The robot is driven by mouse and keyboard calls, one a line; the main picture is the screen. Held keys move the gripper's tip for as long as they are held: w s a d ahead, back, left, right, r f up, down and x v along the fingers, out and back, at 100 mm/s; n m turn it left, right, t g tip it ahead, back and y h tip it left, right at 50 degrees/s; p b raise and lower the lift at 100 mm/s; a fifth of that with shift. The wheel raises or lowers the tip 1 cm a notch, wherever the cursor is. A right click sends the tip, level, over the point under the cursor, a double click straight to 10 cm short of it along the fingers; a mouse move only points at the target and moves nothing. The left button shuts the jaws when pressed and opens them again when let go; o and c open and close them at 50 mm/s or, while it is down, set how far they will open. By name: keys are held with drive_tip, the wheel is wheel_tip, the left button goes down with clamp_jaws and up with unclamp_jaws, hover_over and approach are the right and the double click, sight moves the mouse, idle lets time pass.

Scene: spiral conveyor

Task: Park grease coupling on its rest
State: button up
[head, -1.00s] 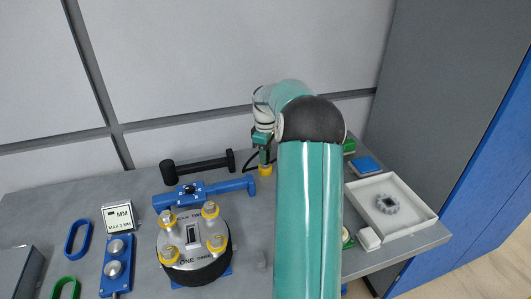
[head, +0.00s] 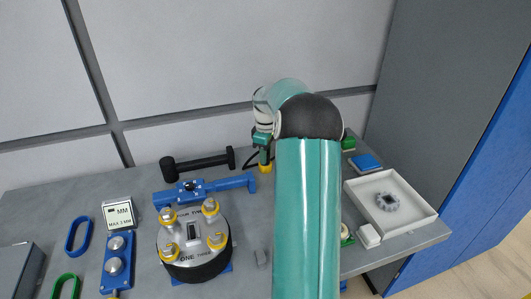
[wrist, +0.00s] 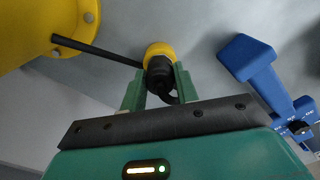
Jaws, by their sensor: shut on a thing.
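My gripper (wrist: 160,90) has its two green fingers shut on the grease coupling, whose black body (wrist: 160,72) and round yellow part (wrist: 158,49) show between and beyond the fingertips in the wrist view. A black hose (wrist: 100,50) runs beside it toward a large yellow cylinder. In the head view my gripper (head: 262,145) points down near the back of the bench, with the yellow part of the coupling (head: 265,168) below it. I cannot tell whether the coupling touches anything beneath. I cannot make out its rest; my arm hides part of the bench.
The yellow cylinder (wrist: 45,25) is close at upper left in the wrist view. A blue tool (head: 205,190) lies left of my gripper, before a black bar (head: 198,163). A round flange with yellow-ringed bolts (head: 193,240) stands in front. A white tray (head: 425,215) is right.

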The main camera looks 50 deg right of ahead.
drive_tip(key=shift+f, duration=0.15)
drive_tip(key=o, duration=0.9)
drive_tip(key=shift+o, duration=0.2)
wheel_tip(320, 180, up, 14)
drive_tip(key=shift+f, duration=0.1)
idle(0.4)
